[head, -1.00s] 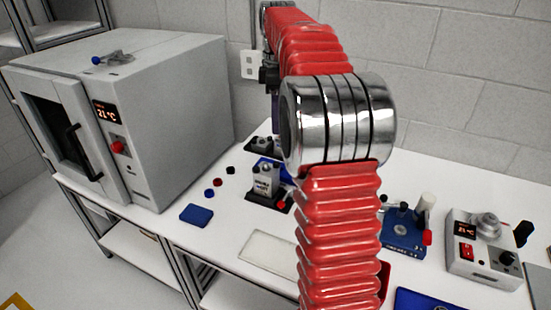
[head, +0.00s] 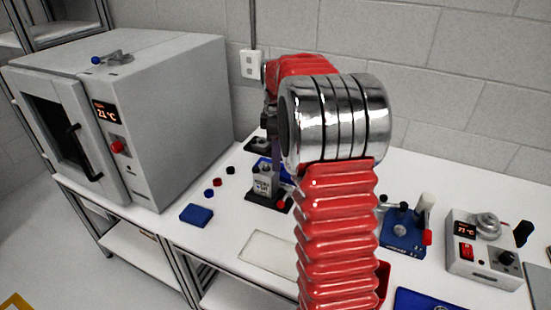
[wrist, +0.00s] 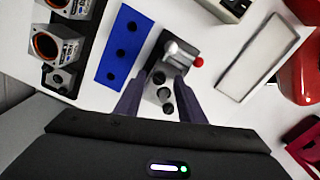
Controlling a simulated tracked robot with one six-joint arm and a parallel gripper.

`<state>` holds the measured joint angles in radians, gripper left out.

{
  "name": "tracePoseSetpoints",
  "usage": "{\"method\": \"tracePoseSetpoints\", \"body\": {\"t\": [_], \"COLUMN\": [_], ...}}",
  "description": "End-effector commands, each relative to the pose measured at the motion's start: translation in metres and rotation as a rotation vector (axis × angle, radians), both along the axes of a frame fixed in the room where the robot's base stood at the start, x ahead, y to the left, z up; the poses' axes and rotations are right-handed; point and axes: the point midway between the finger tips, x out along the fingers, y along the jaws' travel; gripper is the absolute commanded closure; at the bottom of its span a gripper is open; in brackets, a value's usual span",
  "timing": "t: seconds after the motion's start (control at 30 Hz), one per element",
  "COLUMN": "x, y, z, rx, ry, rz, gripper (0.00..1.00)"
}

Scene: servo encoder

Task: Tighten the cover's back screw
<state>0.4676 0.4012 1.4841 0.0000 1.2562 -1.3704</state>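The grey servo unit (head: 264,180) stands upright on a dark fixture (head: 262,198) with a red knob (head: 281,204). In the wrist view the grey unit (wrist: 151,95) is seen from above, with several black round heads in a row, likely screws; the back one cannot be told apart. My gripper (wrist: 158,82) is open, its two dark purple fingers apart on either side of the unit. In the head view it points down just above the unit. Whether the fingers touch anything is unclear.
A blue block with holes (wrist: 124,48) and a dark rack of motor-like parts (wrist: 62,45) lie left in the wrist view. A white tray (wrist: 262,58) is to the right. The oven (head: 150,110) stands left; a blue fixture (head: 402,232) and grey device (head: 484,250) stand right.

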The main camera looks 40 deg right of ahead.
Motion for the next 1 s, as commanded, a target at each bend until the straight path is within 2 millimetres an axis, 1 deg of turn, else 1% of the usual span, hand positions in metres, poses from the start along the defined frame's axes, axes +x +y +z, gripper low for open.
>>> {"method": "tracePoseSetpoints", "body": {"t": [0.1, 0.37, 0.87, 0.97, 1.0], "x": [-0.0002, -0.0001, -0.0001, -0.0003, -0.0003], "y": [0.0003, 0.0004, 0.001, 0.0012, 0.0059], "z": [-0.0053, -0.0057, -0.0055, -0.0055, -0.0053], "rx": [0.001, 0.0, 0.001, 0.001, 0.002], "ry": [0.001, 0.0, 0.002, 0.002, 0.002], "rz": [0.0, 0.001, 0.001, 0.001, 0.003], "gripper": [0.64, 0.64, 1.0, 1.0, 1.0]}}
